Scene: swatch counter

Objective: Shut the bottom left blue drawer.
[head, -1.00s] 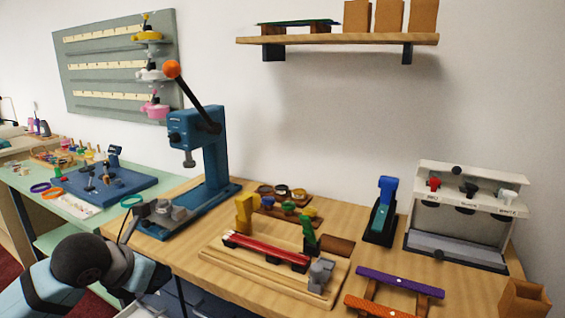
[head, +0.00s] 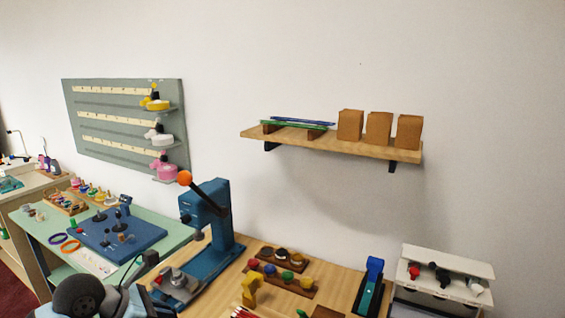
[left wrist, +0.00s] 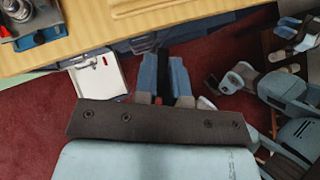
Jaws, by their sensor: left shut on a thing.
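In the left wrist view, my left gripper (left wrist: 164,72) points up the picture, its two blue-grey fingers close together below the table edge. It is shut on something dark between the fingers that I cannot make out. An open drawer (left wrist: 103,80) with a white inside and a small red thing in it sticks out to the left of the fingers. Blue drawer fronts (left wrist: 205,29) show partly under the tabletop, mostly hidden. Which of them is the bottom left one I cannot tell. The head view shows no drawers.
The wooden tabletop (left wrist: 190,12) overhangs the drawers. A blue press (head: 208,235) stands on it, seen in the head view. Dark red floor (left wrist: 40,120) is open at the left wrist view's left. My own body parts fill its right side.

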